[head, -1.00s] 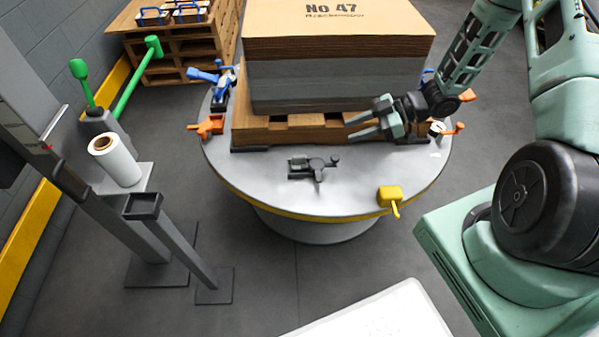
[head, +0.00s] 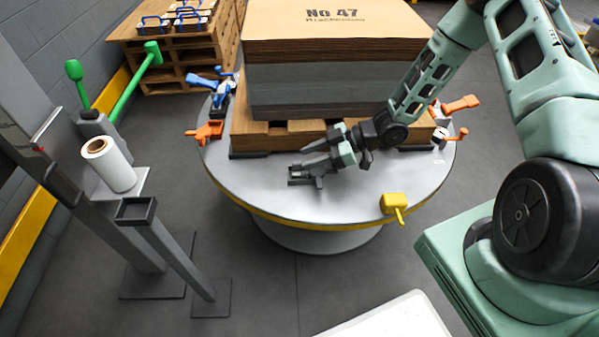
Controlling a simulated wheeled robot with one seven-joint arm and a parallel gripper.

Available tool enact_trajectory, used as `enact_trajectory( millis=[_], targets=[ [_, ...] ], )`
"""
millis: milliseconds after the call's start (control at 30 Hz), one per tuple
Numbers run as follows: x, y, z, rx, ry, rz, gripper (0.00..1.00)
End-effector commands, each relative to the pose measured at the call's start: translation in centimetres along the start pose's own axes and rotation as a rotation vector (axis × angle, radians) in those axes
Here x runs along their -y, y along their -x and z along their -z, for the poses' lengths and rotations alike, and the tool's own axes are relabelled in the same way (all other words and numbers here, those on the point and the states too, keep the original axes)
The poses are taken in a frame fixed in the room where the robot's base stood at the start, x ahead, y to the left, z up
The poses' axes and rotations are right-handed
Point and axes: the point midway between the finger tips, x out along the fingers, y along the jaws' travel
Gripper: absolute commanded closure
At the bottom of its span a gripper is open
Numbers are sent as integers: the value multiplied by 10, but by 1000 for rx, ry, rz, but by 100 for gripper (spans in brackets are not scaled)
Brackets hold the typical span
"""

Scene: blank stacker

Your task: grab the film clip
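A small dark grey clamp-like piece, which looks like the film clip (head: 296,181), lies on the grey round table (head: 240,185) in front of the pallet. My gripper (head: 310,157) reaches in from the right, with its fingertips over the far side of the clip. The fingers look spread apart and partly cover the clip. I cannot tell whether they touch it. The clip appears to rest on the table.
A wooden pallet (head: 270,140) with a tall stack (head: 310,85) stands just behind the clip. Orange (head: 208,131), blue (head: 217,86) and yellow (head: 395,203) clamp-like pieces sit around the table. A white film roll (head: 110,165) stands at left.

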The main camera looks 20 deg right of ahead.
Motion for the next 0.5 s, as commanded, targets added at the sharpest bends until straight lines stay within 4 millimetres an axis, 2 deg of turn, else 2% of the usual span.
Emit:
enact_trajectory(
  millis=[33, 200, 500],
  targets=[
    [3, -10, -4, -3, -3, 2, 62],
    [5, -32, -4, -1, -1, 2, 62],
    [5, -39, -2, 0, 0, 1, 62]
  ],
)
